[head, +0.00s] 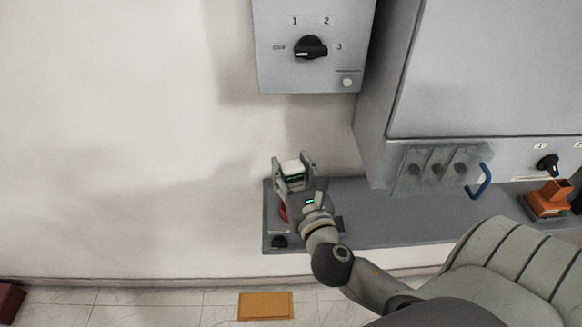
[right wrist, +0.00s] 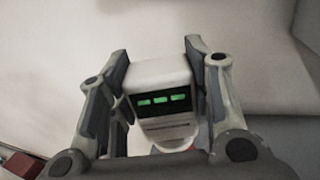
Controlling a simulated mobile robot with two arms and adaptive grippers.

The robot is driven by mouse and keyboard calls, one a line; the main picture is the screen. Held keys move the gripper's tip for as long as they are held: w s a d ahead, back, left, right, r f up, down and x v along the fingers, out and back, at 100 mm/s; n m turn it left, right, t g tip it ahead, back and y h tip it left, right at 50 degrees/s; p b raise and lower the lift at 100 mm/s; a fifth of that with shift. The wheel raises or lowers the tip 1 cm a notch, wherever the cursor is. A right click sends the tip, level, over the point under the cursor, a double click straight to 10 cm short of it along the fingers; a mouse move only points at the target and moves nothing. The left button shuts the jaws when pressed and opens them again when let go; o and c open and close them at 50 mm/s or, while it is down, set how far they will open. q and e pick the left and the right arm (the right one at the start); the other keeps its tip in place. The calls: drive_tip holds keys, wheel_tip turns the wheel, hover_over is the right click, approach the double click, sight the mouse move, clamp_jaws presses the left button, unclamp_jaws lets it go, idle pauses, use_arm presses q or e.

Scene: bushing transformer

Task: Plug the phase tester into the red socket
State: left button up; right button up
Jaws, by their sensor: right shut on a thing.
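The phase tester (head: 291,167) is a white box with a dark front and green display segments. My right gripper (head: 294,172) is shut on it, with one finger on each side. In the right wrist view the tester (right wrist: 160,88) sits between the fingers of my right gripper (right wrist: 158,85), its three green segments facing the camera. A bit of red shows below the tester in the wrist view. I cannot tell whether the tester touches the socket. My left gripper is not in view.
The grey ledge (head: 400,225) runs along the wall. A box with a rotary switch (head: 310,47) hangs above. A grey cabinet (head: 480,70) with a clear cover and blue handle (head: 480,182) stands right. An orange part (head: 548,198) sits at far right. The wall left is clear.

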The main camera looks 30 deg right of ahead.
sight(294, 188)
drive_tip(key=shift+w+f, duration=0.1)
drive_tip(key=shift+f, duration=0.35)
drive_tip(key=shift+w+f+b, duration=0.1)
drive_tip(key=shift+f+b, duration=0.55)
drive_tip(key=shift+b, duration=0.2)
drive_tip(key=shift+f, duration=0.25)
drive_tip(key=shift+f+b, duration=0.45)
drive_tip(key=shift+f, duration=0.05)
drive_tip(key=shift+f+b, duration=0.3)
drive_tip(key=shift+f, duration=0.25)
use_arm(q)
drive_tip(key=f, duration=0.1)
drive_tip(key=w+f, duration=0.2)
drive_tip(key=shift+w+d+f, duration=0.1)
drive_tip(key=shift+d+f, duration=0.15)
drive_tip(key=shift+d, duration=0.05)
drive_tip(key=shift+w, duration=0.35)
